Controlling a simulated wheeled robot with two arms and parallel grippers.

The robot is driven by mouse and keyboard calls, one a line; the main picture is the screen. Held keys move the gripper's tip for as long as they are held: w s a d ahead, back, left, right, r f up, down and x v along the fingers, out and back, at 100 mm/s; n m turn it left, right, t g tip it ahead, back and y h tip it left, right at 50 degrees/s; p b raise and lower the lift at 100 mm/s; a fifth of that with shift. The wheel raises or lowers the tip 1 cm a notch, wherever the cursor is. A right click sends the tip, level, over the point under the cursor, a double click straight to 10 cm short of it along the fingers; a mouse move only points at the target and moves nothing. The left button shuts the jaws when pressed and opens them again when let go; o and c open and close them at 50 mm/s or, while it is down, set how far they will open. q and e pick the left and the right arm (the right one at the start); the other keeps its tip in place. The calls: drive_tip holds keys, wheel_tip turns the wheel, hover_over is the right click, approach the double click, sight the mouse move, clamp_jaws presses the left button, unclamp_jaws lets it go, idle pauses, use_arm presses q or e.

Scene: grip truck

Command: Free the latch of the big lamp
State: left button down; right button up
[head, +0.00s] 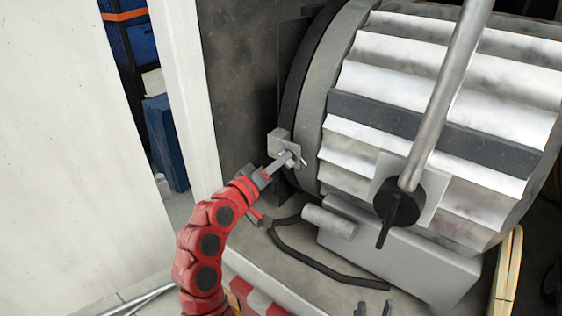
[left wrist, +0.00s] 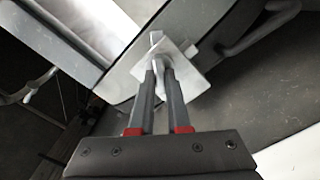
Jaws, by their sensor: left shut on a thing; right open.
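The big lamp (head: 430,110) is a large ribbed metal drum lying on its side in the head view. Its latch (head: 291,155) is a small grey metal piece on a plate at the drum's left rim. My left gripper (head: 284,161) reaches it from the lower left and is shut on it. In the left wrist view, the two grey fingers (left wrist: 160,80) close around the latch's pale tab (left wrist: 157,45), in front of a square plate (left wrist: 187,72). The tab's lower part is hidden between the fingers. My right gripper (head: 374,308) shows only as two separate fingertips at the bottom edge, open and empty.
A metal pole (head: 445,95) with a dark knob (head: 398,205) crosses in front of the drum. A black cable (head: 320,264) lies below it, beside a grey cylinder (head: 330,221). A white panel (head: 75,150) stands at left. Blue bins (head: 165,140) show behind.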

use_arm(q)
drive_tip(key=shift+f+n+p, duration=0.15)
drive_tip(key=shift+n+p, duration=0.75)
drive_tip(key=shift+n, duration=2.9)
drive_tip(key=shift+f, duration=0.1)
drive_tip(key=c, duration=0.9)
unclamp_jaws()
